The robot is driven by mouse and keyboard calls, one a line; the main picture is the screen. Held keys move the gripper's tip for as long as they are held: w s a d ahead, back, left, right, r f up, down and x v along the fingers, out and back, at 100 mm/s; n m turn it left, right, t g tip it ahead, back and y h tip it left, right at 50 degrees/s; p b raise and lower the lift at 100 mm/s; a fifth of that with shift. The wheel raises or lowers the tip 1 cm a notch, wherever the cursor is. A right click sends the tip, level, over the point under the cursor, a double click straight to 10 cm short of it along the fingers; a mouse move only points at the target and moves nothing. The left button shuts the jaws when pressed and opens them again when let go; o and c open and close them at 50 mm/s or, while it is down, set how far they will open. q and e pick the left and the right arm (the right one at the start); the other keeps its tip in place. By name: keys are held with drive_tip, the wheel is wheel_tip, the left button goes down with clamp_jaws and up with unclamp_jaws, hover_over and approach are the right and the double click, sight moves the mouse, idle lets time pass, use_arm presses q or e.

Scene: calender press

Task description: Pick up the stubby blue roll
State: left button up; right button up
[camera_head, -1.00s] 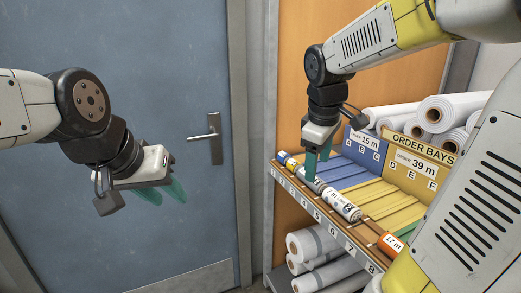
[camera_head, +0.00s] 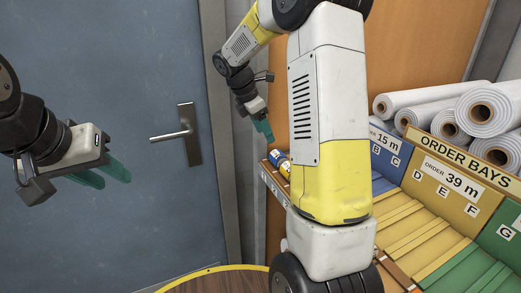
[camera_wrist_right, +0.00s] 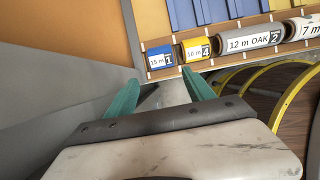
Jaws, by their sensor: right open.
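The stubby blue roll (camera_wrist_right: 160,57), with a white label reading 10 m and a 1, lies in the end slot of the shelf's front row in the right wrist view. My right gripper (camera_wrist_right: 163,89) is open and empty, its green fingers pointing toward that roll with a gap between. In the head view, my right gripper (camera_head: 262,128) hangs above the shelf's far left end, near the small rolls there. My left gripper (camera_head: 106,175) is open and empty in front of the blue-grey door, far from the shelf.
A yellow roll (camera_wrist_right: 196,49) marked 4 lies right beside the blue one, then a grey roll (camera_wrist_right: 255,40) marked 12 m OAK. Order bays (camera_head: 435,215) and large white rolls (camera_head: 490,108) stand at the right. My right arm hides much of the shelf. The door handle (camera_head: 175,133) sticks out.

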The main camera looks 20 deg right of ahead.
sight(276, 154)
drive_tip(key=x, duration=1.1)
drive_tip(key=shift+s+d+f, duration=0.15)
drive_tip(key=shift+d, duration=0.05)
drive_tip(key=c, duration=1)
